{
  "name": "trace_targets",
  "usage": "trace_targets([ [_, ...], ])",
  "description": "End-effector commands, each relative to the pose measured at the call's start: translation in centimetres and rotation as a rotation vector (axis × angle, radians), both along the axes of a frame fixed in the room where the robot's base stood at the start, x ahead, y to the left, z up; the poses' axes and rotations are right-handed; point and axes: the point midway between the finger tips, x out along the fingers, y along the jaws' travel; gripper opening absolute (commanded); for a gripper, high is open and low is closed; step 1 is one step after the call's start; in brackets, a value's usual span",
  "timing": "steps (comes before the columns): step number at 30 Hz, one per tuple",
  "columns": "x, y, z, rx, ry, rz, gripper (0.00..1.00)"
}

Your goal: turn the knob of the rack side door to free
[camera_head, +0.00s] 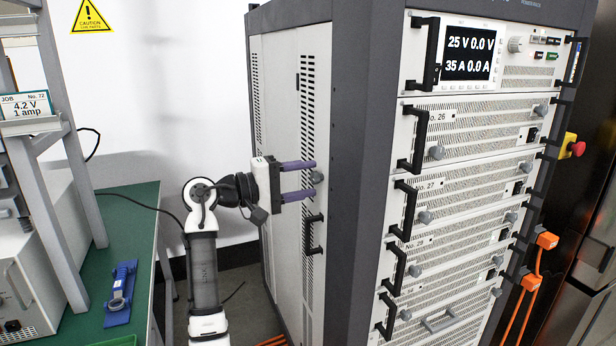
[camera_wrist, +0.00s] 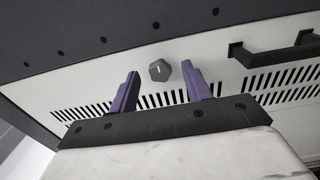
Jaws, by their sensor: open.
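The knob (camera_head: 317,177) is a small grey knob on the white side door (camera_head: 290,120) of the rack. In the wrist view the knob (camera_wrist: 160,70) is just beyond the two fingertips and between their lines, a little nearer the middle. A light pointer mark shows on its face. My gripper (camera_head: 308,179) is open, with its purple fingers pointing at the door. In the wrist view my gripper (camera_wrist: 161,74) is empty, and the knob appears apart from both fingers. What the pointer mark stands for cannot be read.
A black door handle (camera_head: 314,232) is below the knob; it shows at right in the wrist view (camera_wrist: 275,52). The dark rack frame (camera_head: 352,150) borders the door. A green bench (camera_head: 120,250) with a blue tool stands at left. Floor between bench and rack is narrow.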

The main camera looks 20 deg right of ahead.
Motion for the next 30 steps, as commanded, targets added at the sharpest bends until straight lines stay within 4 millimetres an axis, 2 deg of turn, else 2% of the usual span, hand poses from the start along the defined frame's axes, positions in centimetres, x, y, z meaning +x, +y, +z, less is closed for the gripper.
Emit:
trace_targets([
  [4, 0.06, -1.07, -0.01, 0.001, 0.000, 0.001, 0.49],
  [13, 0.07, -1.28, -0.04, 0.000, 0.000, 0.001, 0.49],
  [23, 0.06, -1.25, -0.03, 0.000, 0.000, 0.001, 0.07],
  [24, 0.06, -1.25, -0.03, 0.000, 0.000, 0.001, 0.04],
  [30, 0.05, -1.24, -0.05, 0.001, -0.016, 0.001, 0.04],
])
